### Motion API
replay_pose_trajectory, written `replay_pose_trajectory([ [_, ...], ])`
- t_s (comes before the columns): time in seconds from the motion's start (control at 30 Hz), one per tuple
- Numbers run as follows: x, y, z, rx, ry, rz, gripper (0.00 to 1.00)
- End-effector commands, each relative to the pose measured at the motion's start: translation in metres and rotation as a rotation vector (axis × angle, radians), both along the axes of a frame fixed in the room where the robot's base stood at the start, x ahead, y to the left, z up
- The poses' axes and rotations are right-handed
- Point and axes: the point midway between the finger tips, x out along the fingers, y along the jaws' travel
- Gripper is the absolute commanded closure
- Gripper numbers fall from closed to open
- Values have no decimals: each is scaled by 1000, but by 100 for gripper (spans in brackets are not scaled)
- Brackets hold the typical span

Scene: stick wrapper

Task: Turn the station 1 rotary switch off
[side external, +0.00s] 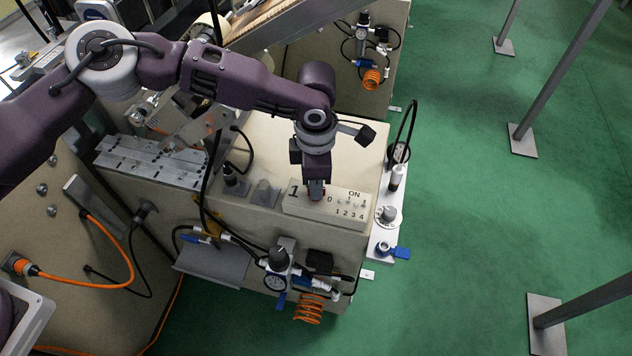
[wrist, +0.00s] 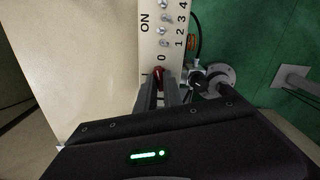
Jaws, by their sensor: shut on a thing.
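The station 1 switch panel (side external: 294,208) is a pale plate on the cream cabinet, marked "1", "0" and "ON 1 2 3 4". It also shows in the wrist view (wrist: 152,47). A red rotary switch (wrist: 158,72) sits on it beside the "0" mark. My gripper (side external: 316,190) points down at the panel, with its fingers closed around the switch. In the wrist view the two fingers (wrist: 159,92) reach to the switch and hide part of it. The exact angle of the knob is hard to tell.
Small toggle switches (side external: 350,203) stand close to the right of my gripper. A grey dial (side external: 387,214) and a blue-handled valve (side external: 402,252) are at the cabinet's right side. A regulator (side external: 278,258) with orange coiled hose (side external: 308,308) hangs below.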

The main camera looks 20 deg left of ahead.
Motion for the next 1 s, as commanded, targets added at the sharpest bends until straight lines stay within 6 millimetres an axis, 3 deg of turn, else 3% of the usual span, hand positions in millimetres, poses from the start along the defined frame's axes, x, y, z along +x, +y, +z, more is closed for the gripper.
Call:
replay_pose_trajectory([
  [0.4,0,0,1,-1,-1,-242,100],
  [1.0,1,0,1,-1,-2,-310,100],
])
